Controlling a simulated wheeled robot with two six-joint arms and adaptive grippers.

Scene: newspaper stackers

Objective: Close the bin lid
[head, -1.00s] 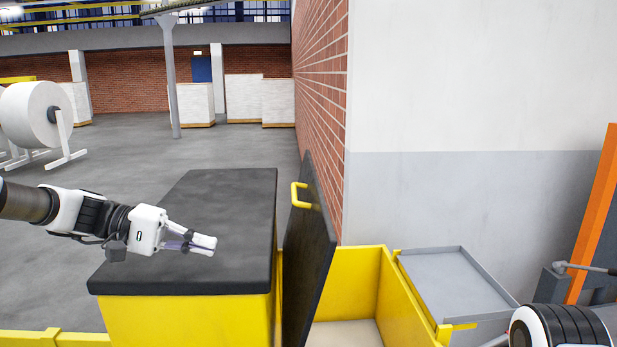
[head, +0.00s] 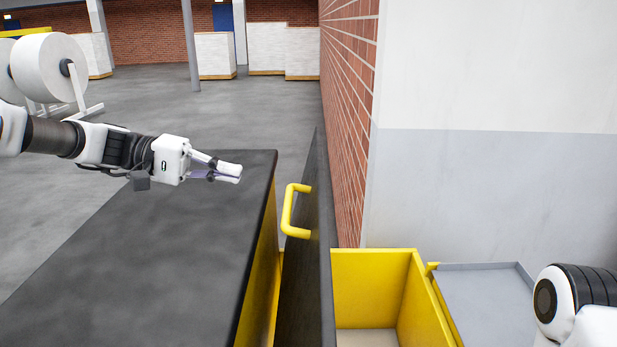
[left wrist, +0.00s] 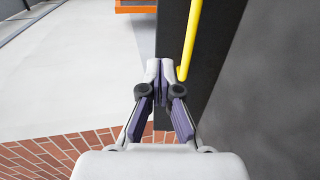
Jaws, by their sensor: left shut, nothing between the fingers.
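The bin lid (head: 312,275) is a dark panel standing nearly upright, open, on the left side of the yellow bin (head: 374,268). A yellow handle (head: 289,212) sits on the lid's left face. My left gripper (head: 241,174) is shut and empty. It points right above the dark-topped box, left of the handle and apart from it in the head view. In the left wrist view, the shut fingertips (left wrist: 161,66) appear just left of the handle bar (left wrist: 189,45). Of my right arm only a part shows at the right edge; its gripper is out of view.
A yellow box with a closed dark top (head: 150,255) stands left of the lid. A brick wall (head: 348,120) rises behind the lid. A grey tray (head: 485,290) lies right of the bin. White paper rolls (head: 50,68) stand far left.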

